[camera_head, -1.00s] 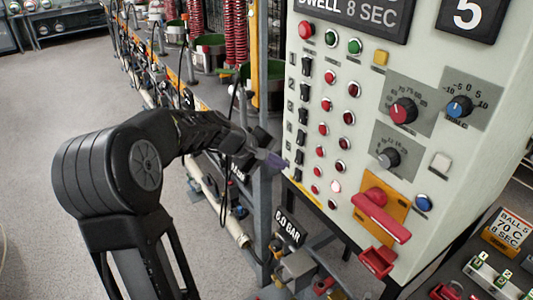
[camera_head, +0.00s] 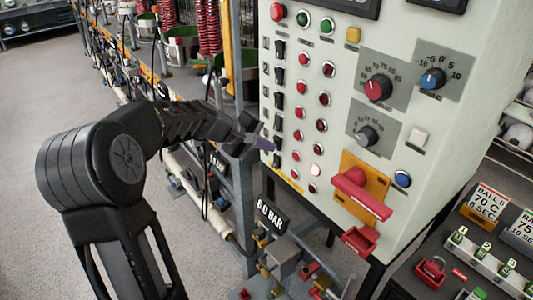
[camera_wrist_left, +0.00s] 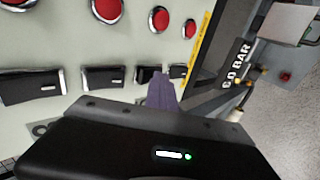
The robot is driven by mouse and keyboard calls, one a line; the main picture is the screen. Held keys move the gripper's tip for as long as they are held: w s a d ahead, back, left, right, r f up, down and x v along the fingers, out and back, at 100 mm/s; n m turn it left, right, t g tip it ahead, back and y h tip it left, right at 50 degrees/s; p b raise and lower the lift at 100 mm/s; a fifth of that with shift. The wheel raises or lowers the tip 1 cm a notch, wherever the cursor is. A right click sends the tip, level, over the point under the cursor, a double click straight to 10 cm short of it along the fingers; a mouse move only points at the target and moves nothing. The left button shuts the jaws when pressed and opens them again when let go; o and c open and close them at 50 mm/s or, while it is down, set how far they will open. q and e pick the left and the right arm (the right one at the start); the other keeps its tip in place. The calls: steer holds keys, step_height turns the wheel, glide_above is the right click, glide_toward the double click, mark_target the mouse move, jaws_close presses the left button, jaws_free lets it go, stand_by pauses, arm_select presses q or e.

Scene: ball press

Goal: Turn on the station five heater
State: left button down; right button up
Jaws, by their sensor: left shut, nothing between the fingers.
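A pale control panel (camera_head: 345,35) carries a column of black rocker switches down its left side. The fifth from the top, apparently station five's switch (camera_head: 277,141), is low in the column, its label hidden. My left gripper (camera_head: 264,143) is shut and empty, its purple tips right beside that switch. In the left wrist view the tips (camera_wrist_left: 162,92) are in front of the lower switches (camera_wrist_left: 147,74); I cannot tell whether they touch. One round lamp (camera_head: 316,170) at lower right of the switches glows whitish; others are red. My right gripper is out of view.
A red lever (camera_head: 360,192) on an orange plate, knobs (camera_head: 378,88) and a blue button (camera_head: 402,179) are right of the lamps. A "6.0 BAR" sign (camera_head: 271,215) and pipework stand below. A grey post (camera_head: 244,200) is just behind my gripper.

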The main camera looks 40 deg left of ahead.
arm_select(q)
steer(key=shift+w+r, duration=0.1)
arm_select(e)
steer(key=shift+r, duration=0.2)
arm_select(q)
steer(key=shift+w+d+r+p, duration=0.1)
steer(key=shift+r+p, duration=0.6)
steer(key=shift+r, duration=0.15)
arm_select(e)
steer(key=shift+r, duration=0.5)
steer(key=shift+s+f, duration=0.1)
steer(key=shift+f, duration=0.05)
